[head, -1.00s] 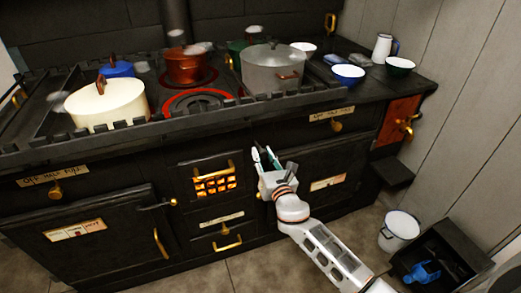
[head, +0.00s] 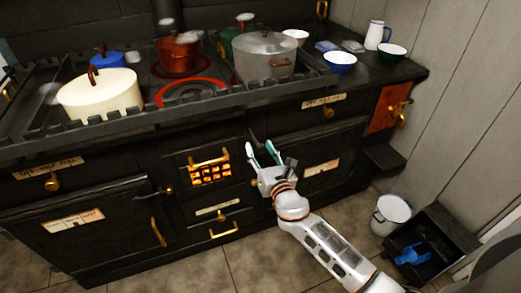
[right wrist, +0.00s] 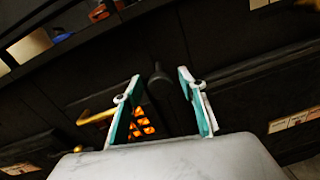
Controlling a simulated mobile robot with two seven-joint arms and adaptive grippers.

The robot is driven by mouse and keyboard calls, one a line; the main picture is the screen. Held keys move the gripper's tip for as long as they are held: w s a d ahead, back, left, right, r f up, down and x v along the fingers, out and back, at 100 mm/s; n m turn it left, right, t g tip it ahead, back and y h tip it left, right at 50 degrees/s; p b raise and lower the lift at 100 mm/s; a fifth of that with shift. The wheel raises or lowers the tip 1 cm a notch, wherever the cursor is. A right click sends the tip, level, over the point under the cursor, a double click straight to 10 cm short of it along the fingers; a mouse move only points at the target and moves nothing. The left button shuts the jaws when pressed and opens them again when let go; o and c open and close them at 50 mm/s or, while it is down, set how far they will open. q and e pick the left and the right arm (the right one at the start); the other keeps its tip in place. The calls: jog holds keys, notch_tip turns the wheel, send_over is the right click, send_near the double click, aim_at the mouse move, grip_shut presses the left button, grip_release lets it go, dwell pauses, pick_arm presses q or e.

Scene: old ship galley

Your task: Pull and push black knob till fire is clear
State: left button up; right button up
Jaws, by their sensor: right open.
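The black knob (right wrist: 158,76) shows in the right wrist view as a dark round-ended stub on the black stove front. My right gripper (right wrist: 160,78) is open, with its teal-edged fingers on either side of the knob in that view. I cannot tell whether the knob is between the fingers or still beyond the tips. In the head view my right gripper (head: 263,149) is at the stove front, right of the fire grate (head: 210,174). Orange fire glows behind the grate bars, and also in the right wrist view (right wrist: 142,128). My left gripper is not in view.
A brass handle (head: 209,160) crosses above the fire. A brass drawer pull (head: 223,230) is below. Pots, including a cream pot (head: 100,98) and a grey pot (head: 264,60), stand on the stove top. A white bucket (head: 391,214) and black bin (head: 440,225) stand at right.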

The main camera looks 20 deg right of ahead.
jog(key=s, duration=1.2)
jog(key=shift+c, duration=0.3)
